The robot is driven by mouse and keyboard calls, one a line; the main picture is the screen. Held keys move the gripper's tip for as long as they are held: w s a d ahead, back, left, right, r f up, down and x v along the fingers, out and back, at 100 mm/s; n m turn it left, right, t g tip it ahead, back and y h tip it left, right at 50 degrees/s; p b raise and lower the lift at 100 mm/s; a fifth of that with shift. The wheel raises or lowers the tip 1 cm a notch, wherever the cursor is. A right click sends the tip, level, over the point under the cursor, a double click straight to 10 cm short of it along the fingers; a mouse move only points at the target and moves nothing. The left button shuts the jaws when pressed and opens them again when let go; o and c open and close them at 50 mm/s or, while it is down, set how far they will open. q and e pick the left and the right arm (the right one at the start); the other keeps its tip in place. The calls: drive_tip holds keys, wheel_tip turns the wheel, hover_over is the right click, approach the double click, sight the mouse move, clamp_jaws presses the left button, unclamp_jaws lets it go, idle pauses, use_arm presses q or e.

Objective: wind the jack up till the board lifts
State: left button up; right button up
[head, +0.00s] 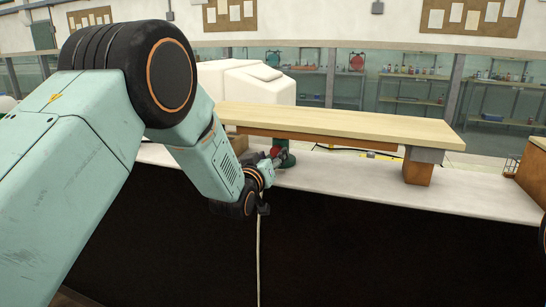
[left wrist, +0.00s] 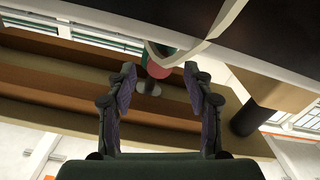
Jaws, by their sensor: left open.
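The long pale wooden board (head: 340,122) lies across a white-topped bench, above the jack. The green jack (head: 284,160) stands under its left part, with a red part (head: 275,152) on its near side. My left gripper (head: 274,160) is beside the jack at the red part, partly hidden by its own wrist. In the left wrist view my left gripper (left wrist: 160,78) is open. The red part (left wrist: 158,69) shows between its fingertips, with green behind and a pale disc (left wrist: 148,88) close by. I cannot tell whether the fingers touch it. My right gripper is not in view.
A brown block (head: 417,172) stands under the board's right end, and another (head: 238,143) near its left. The white bench top (head: 350,178) is mostly clear in front. A pale cord (head: 258,250) hangs down the bench's dark front.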

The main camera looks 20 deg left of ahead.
use_arm(q)
drive_tip(key=shift+w, duration=0.7)
clamp_jaws()
